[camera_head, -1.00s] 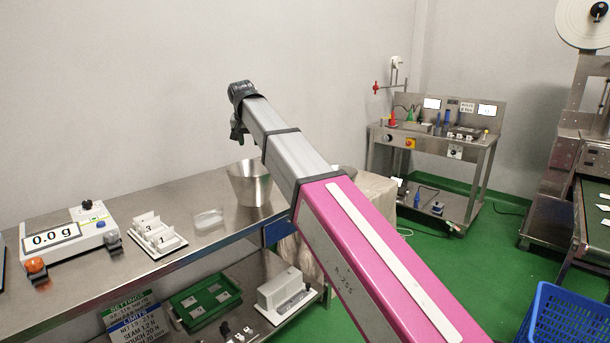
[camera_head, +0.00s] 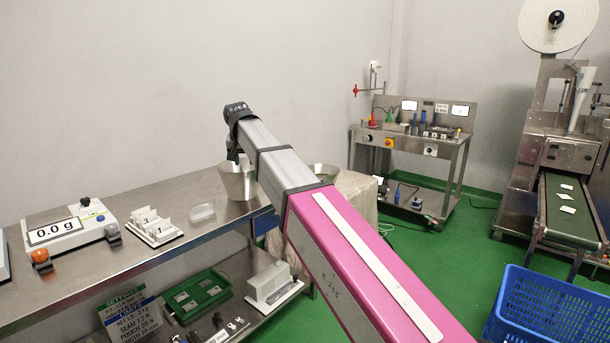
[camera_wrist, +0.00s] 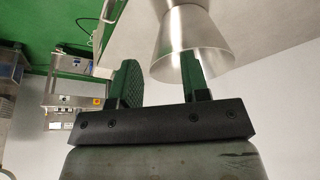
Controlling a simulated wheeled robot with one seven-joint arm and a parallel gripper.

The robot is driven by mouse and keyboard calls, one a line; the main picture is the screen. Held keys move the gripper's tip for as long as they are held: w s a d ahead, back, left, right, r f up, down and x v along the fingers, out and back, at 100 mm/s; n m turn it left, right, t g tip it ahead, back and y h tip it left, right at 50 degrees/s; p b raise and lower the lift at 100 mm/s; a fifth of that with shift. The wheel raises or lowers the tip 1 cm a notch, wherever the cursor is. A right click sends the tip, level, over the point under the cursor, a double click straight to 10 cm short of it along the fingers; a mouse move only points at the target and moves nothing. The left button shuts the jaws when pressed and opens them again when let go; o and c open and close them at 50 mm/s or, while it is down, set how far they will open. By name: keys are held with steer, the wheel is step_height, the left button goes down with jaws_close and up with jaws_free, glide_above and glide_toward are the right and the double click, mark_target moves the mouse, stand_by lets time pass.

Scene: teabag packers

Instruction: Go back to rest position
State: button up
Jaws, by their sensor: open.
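My gripper (camera_wrist: 160,80) is open, with two dark green fingers spread apart and nothing between them. In the head view, my arm reaches up and left across the picture, and only a dark part of the gripper (camera_head: 233,150) shows below its end, above a metal bucket (camera_head: 238,182) on the bench. In the wrist view, the flared metal bucket (camera_wrist: 185,40) lies beyond the right finger, which overlaps its rim. I cannot tell whether they touch. My arm hides part of the bench's right end.
The steel bench (camera_head: 185,205) holds a scale (camera_head: 65,230), a white rack (camera_head: 152,228) and a clear dish (camera_head: 202,212). A test station (camera_head: 415,140) stands behind, a conveyor machine (camera_head: 570,205) at right and a blue crate (camera_head: 550,310) at front right. Green floor lies between them.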

steer(key=s+d+f+g, duration=0.1)
steer(key=s+d+f, duration=0.2)
steer(key=d+f, duration=0.9)
steer(key=s+d+f+g, duration=0.1)
steer(key=s+d+f, duration=0.1)
steer(key=d+f, duration=1.05)
steer(key=s+d+f+g, duration=0.2)
steer(key=s+d+f, duration=1.3)
steer(key=f, duration=0.3)
steer(key=shift+s+d+f+m, duration=0.25)
steer(key=shift+s+d+m, duration=0.15)
steer(key=shift+s, duration=0.3)
steer(key=shift+a, duration=0.2)
